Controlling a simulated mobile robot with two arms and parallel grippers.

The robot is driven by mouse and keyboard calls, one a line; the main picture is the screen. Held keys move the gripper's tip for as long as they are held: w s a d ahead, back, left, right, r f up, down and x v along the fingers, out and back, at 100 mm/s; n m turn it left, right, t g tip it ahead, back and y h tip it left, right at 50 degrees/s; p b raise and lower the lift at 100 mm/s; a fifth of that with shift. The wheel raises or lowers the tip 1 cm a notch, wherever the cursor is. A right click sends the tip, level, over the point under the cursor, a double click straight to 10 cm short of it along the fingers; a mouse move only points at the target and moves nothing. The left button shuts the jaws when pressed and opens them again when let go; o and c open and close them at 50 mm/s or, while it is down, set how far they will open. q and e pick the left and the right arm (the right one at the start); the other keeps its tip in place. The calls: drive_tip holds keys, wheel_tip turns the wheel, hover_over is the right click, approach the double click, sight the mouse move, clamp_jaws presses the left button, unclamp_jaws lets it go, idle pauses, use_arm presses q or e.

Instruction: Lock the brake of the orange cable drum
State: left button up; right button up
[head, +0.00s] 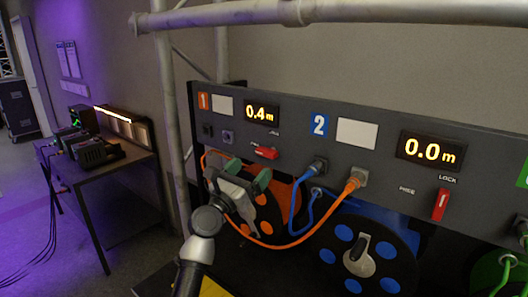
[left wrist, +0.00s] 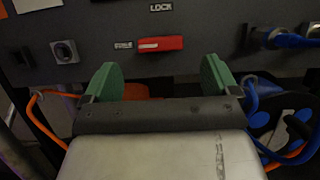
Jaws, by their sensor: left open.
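The orange cable drum (head: 284,193) sits under the panel at station 1, partly hidden by my left gripper (head: 247,173). Its red brake lever (head: 267,153) lies nearly horizontal on the panel. In the left wrist view the lever (left wrist: 160,44) lies beside the FREE label (left wrist: 123,45) and below the LOCK label (left wrist: 161,7). My left gripper is open and empty, its green fingertips (left wrist: 160,80) apart, just below and in front of the lever, which appears between them. Contact is not visible. My right gripper is not in view.
Station 2 has a blue drum (head: 362,250) and an upright red lever (head: 440,204) under LOCK. An orange cable (head: 300,238) loops to a plug (head: 355,181); a blue cable (head: 294,208) hangs beside it. A truss post (head: 172,110) stands left of the panel. The displays read 0.4 m and 0.0 m.

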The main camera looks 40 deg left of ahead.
sight(264, 155)
use_arm(q)
drive_tip(key=p+x, duration=0.1)
drive_tip(key=x, duration=0.5)
drive_tip(key=shift+w, duration=0.3)
drive_tip(key=c, duration=0.9)
